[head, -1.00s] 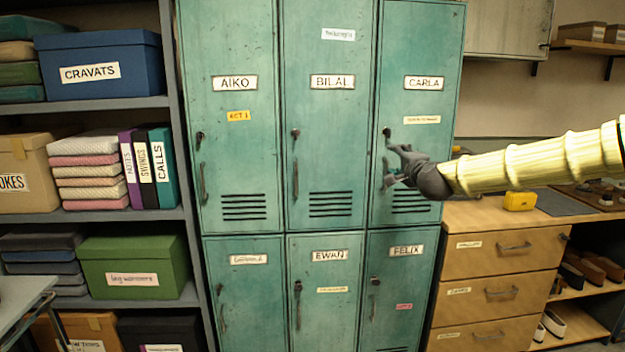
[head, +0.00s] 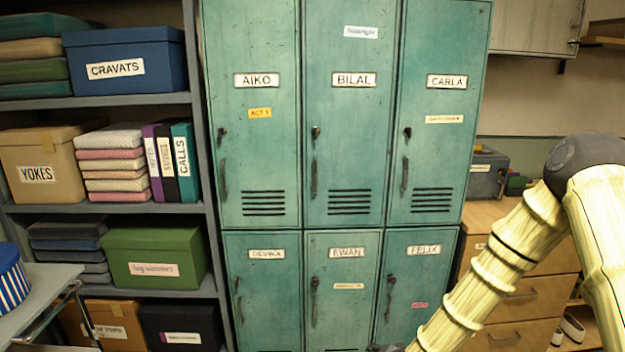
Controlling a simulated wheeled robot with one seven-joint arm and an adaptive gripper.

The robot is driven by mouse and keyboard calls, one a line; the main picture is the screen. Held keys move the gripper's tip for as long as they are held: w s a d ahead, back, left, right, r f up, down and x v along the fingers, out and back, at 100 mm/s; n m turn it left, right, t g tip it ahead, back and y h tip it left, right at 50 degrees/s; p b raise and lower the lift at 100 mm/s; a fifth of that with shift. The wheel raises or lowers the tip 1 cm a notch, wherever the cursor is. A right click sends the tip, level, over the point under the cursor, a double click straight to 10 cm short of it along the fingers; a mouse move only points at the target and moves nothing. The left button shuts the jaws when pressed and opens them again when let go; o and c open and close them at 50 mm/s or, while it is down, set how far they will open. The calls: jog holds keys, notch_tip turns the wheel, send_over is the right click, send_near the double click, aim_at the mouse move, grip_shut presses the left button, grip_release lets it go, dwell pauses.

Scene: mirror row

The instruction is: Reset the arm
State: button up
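My arm (head: 500,265) comes in from the right, bends at a dark joint and slopes down to the bottom edge. Only a small dark bit of my gripper (head: 386,348) shows at the bottom edge, low in front of the locker marked FELIX (head: 412,290). Its fingers are cut off by the frame, so whether it is open or shut is hidden. The locker marked CARLA (head: 437,125) is shut, and its handle and lock show clear of my arm.
The lockers marked AIKO (head: 250,150), BILAL (head: 350,140), DEVIKA (head: 266,290) and EWAN (head: 345,300) look shut. A shelf unit (head: 100,208) stands at left, with a table (head: 45,280) in front. Wooden drawers (head: 535,285) stand behind my arm at right.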

jog(key=s+f+n+g, duration=0.1)
jog(key=s+f, duration=0.3)
jog(key=s, duration=0.3)
jog(key=s+d+f+n+g+h+p, duration=0.15)
jog(key=s+f, duration=0.25)
jog(key=s, duration=0.4)
jog(key=s+f+n+g+y+b, duration=0.1)
jog(key=s+f+g, duration=0.1)
jog(key=s+f, duration=0.35)
jog(key=s+d+n+g+h, duration=0.1)
jog(key=s, duration=0.9)
jog(key=s+d+n+g+p, duration=0.1)
jog(key=s+d+n+g, duration=0.1)
jog(key=s, duration=0.8)
jog(key=shift+d+f+h, duration=0.15)
jog(key=shift+d+h, duration=0.1)
jog(key=shift+h, duration=0.1)
jog(key=shift+n+g, duration=0.25)
